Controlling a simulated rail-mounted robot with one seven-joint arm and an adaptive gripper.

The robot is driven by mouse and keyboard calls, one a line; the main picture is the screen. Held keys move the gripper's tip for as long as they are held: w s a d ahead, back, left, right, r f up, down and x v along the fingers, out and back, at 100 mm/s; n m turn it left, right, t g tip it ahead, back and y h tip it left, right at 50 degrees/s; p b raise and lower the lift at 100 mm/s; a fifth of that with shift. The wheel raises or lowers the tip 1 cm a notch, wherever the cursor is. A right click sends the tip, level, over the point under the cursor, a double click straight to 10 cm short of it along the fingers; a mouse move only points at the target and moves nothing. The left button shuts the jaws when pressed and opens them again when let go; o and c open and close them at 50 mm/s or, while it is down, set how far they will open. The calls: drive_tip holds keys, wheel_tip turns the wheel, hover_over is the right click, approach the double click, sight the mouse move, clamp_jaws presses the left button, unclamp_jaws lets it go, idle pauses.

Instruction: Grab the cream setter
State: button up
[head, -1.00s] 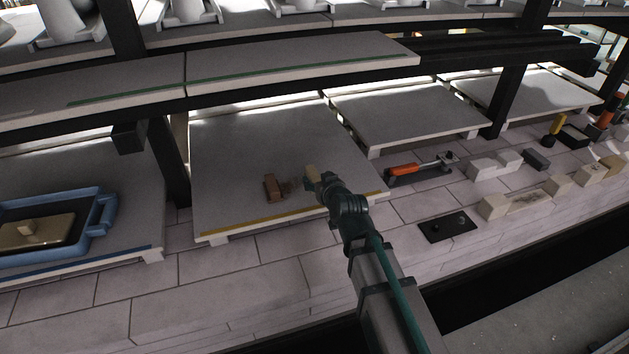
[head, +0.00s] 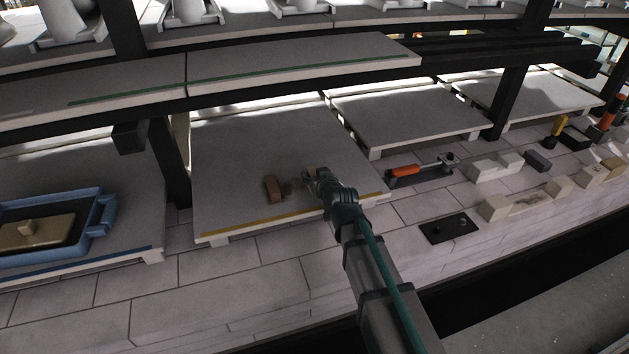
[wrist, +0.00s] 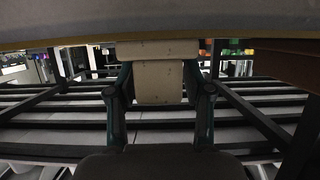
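The cream setter (head: 311,172) stands on the grey shelf slab with the yellow front stripe, mostly hidden behind my gripper (head: 311,180) in the head view. In the wrist view the cream setter (wrist: 158,82) is a pale block with a wider part against the slab, which lies along the top of the picture. My gripper's two green fingers (wrist: 158,92) stand one on each side of its narrower part. They are spread, with thin gaps seeming to show beside the block.
A brown block (head: 273,189) lies just left of the cream setter; its brown side (wrist: 290,62) shows at right in the wrist view. A blue tray (head: 100,226) sits on the slab to the left. An orange-handled tool (head: 405,172) lies to the right. An upper shelf (head: 300,60) hangs behind.

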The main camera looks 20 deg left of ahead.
clamp_jaws()
drive_tip(key=shift+r, duration=0.15)
drive_tip(key=shift+r, duration=0.6)
drive_tip(key=s+d+r+b, duration=0.2)
drive_tip(key=s+d+r, duration=0.5)
drive_tip(key=s+r, duration=0.4)
drive_tip(key=shift+s+d+r+b, duration=0.25)
drive_tip(key=shift+s+d+b, duration=0.05)
drive_tip(key=shift+d+b, duration=0.1)
